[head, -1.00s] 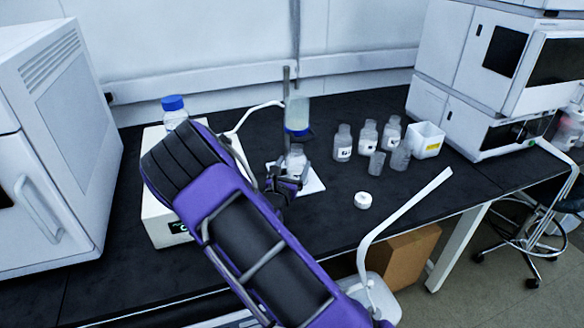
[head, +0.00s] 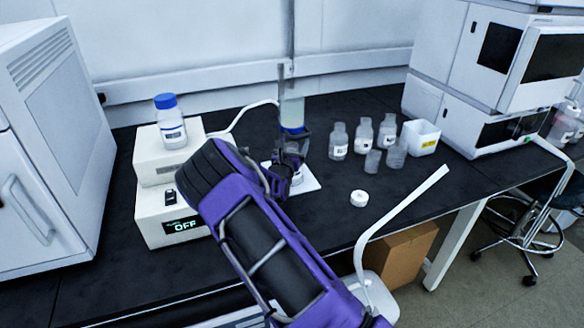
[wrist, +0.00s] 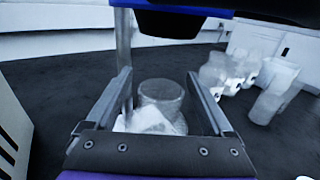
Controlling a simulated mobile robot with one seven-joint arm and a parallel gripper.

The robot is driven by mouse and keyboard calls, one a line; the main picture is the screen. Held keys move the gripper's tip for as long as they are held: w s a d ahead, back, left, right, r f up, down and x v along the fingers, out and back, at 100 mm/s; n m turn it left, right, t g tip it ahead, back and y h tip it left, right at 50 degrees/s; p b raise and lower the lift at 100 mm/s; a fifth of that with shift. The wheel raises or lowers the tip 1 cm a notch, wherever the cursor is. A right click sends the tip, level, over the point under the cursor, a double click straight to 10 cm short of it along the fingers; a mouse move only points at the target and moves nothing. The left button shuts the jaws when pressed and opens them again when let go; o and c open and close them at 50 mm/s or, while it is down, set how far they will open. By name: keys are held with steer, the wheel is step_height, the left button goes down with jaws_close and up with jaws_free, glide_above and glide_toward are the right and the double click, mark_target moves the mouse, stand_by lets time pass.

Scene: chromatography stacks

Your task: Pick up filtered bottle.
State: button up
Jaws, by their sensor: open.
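The filtered bottle, a clear bottle, stands on the white base plate (head: 312,183) of a stand on the black bench. In the head view it is mostly hidden behind my gripper (head: 288,158); a small part of the bottle (head: 297,178) shows. In the wrist view, my gripper (wrist: 160,80) is open, with one finger on each side of the bottle (wrist: 161,94). Its round top shows between the fingers, with gaps on both sides. I cannot tell its exact distance from the fingers. A clear filter cup with a blue ring (head: 293,113) is held on the stand above it.
A metal stand rod (wrist: 123,50) rises close to the left finger. A box with an OFF display (head: 178,222) and a blue-capped bottle (head: 170,122) are left. Several clear bottles, a white cap (head: 359,198) and a white bin (head: 421,137) are right.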

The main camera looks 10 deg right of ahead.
steer(key=shift+w+d, duration=0.1)
steer(key=shift+w, duration=0.1)
jaws_close()
stand_by(0.3)
steer(key=shift+r, duration=0.1)
